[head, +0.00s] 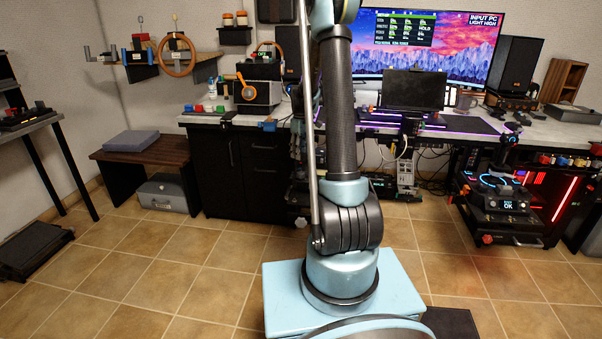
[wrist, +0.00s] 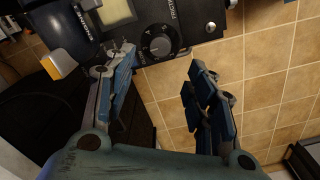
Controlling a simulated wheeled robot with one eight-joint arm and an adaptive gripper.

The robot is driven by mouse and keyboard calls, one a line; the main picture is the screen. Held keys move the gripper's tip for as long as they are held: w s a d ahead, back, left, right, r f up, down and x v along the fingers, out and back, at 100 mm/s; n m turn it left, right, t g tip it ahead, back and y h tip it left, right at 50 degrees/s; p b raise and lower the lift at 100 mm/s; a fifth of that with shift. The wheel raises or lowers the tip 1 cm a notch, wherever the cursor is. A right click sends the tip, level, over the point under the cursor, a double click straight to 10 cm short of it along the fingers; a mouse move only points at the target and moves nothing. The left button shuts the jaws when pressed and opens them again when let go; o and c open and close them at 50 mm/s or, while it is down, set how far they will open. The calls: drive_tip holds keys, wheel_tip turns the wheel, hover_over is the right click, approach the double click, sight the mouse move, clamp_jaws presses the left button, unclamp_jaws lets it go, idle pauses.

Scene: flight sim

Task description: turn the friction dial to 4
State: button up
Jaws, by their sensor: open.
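A round black dial (wrist: 159,43) with pale marks around it shows in the wrist view, on a dark panel (wrist: 185,22) at the top. The number the dial points to cannot be read. My gripper (wrist: 165,62) is open, with one blue-padded finger left of the dial and the other below and right of it. Nothing is between the fingers. The dial lies beyond the fingertips, and I see no clear contact. In the head view my arm hides the gripper, and I cannot pick out the dial.
A pale-and-orange block (wrist: 59,65) is left of the fingers in the wrist view. Tiled floor (wrist: 265,75) lies below the panel's edge. In the head view, a black cabinet (head: 238,165), a monitor (head: 465,45) and a wooden bench (head: 150,155) stand around open floor.

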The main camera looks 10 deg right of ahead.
sight(301, 172)
wheel_tip(301, 172, down, 10)
idle(0.5)
drive_tip(key=shift+c, duration=0.2)
drive_tip(key=c, duration=1)
